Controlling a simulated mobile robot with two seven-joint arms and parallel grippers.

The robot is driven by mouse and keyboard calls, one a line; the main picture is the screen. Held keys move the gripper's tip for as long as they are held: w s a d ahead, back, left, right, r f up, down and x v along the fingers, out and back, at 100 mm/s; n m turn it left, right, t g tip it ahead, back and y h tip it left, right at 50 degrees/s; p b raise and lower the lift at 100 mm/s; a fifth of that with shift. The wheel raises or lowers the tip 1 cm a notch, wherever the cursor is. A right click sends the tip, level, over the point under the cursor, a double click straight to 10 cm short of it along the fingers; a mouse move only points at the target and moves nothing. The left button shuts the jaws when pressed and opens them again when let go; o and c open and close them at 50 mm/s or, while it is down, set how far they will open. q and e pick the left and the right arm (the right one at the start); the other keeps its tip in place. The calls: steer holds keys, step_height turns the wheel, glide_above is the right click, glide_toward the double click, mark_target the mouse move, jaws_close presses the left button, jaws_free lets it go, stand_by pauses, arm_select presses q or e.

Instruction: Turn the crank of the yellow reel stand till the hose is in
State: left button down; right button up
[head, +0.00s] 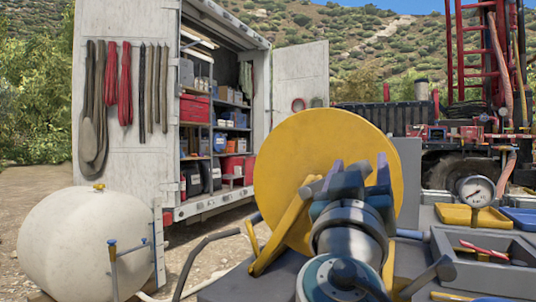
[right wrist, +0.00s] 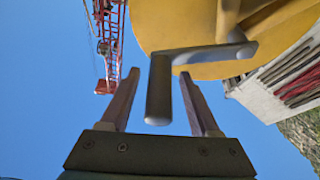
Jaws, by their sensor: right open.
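The yellow reel stand (head: 322,135) stands in the middle of the head view, its big round disc facing me and its yellow legs below. The disc also fills the top of the right wrist view (right wrist: 190,25). The grey crank handle (right wrist: 158,92) hangs from a bent arm between the fingers of my right gripper (right wrist: 159,80). The fingers are open, with a gap showing on each side of the handle. In the head view my right gripper (head: 358,172) is in front of the disc and hides the crank. I cannot make out the hose on the reel.
A white tank (head: 75,245) stands at the left. A shelved truck body (head: 228,195) is behind, with coiled lines on its door. At the right are a gauge (head: 476,191), a yellow tray (head: 455,215) and a grey tray with tools (head: 448,240).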

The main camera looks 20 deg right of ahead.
steer(key=shift+x, duration=1.05)
steer(key=shift+c, duration=0.3)
jaws_close()
steer(key=shift+f, duration=0.1)
